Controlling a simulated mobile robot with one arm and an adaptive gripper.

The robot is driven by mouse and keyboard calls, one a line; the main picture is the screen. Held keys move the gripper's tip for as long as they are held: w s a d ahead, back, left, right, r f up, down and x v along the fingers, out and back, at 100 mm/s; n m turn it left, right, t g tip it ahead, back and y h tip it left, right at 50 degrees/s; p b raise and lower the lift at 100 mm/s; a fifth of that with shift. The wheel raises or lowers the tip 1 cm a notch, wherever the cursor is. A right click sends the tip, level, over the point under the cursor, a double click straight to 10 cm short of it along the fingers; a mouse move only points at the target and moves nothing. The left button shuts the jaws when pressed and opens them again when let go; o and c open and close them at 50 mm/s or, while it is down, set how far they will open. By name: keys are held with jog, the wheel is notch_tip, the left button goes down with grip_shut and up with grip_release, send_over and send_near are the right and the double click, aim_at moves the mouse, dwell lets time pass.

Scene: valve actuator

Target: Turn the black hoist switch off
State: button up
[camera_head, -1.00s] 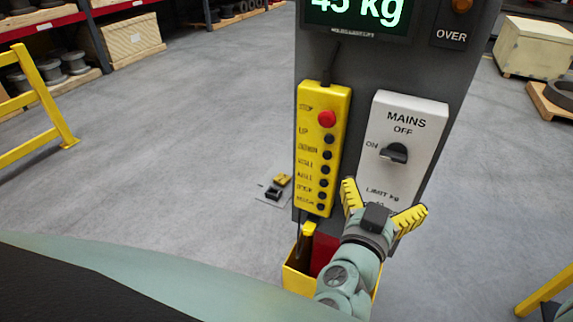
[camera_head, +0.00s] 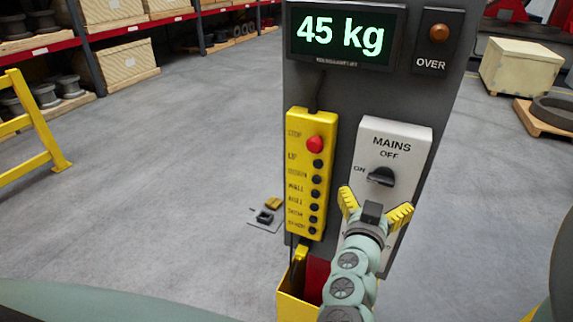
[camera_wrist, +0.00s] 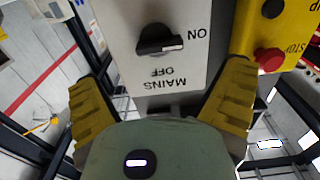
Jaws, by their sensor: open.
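The black hoist switch (camera_head: 382,176) is a rotary knob on the white MAINS panel (camera_head: 394,150). Its pale pointer mark faces the ON label at the left, and OFF is printed above it. In the wrist view the knob (camera_wrist: 160,40) shows upside down, with its mark towards ON at the right. My gripper (camera_head: 376,203) is open and empty, just below the knob in the head view. Its yellow fingers are spread wide and cover the panel's lower part. In the wrist view my gripper (camera_wrist: 162,80) has the knob between and beyond its fingers, apparently not touching.
A yellow push-button pendant (camera_head: 311,175) with a red stop button (camera_head: 315,144) hangs close to the left of the panel. A display reading 45 kg (camera_head: 345,36) and an OVER lamp (camera_head: 438,34) sit above. A yellow bin (camera_head: 290,307) is below.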

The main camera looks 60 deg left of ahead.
aim_at(380, 183)
jog(key=p+x, duration=0.1)
jog(key=x, duration=0.1)
jog(key=p+x, duration=0.1)
jog(key=x, duration=0.2)
jog(key=shift+s+a+r+p, duration=0.15)
jog(key=shift+s+a+p, duration=0.1)
jog(key=shift+a+p, duration=0.1)
jog(key=shift+w+a+p, duration=0.15)
jog(key=shift+a+p, duration=0.15)
jog(key=shift+p, duration=0.4)
jog(key=shift+w+d+p, duration=0.1)
jog(key=shift+w+p, duration=0.65)
jog(key=shift+w, duration=0.2)
jog(key=shift+c, duration=0.4)
jog(key=c, duration=1.1)
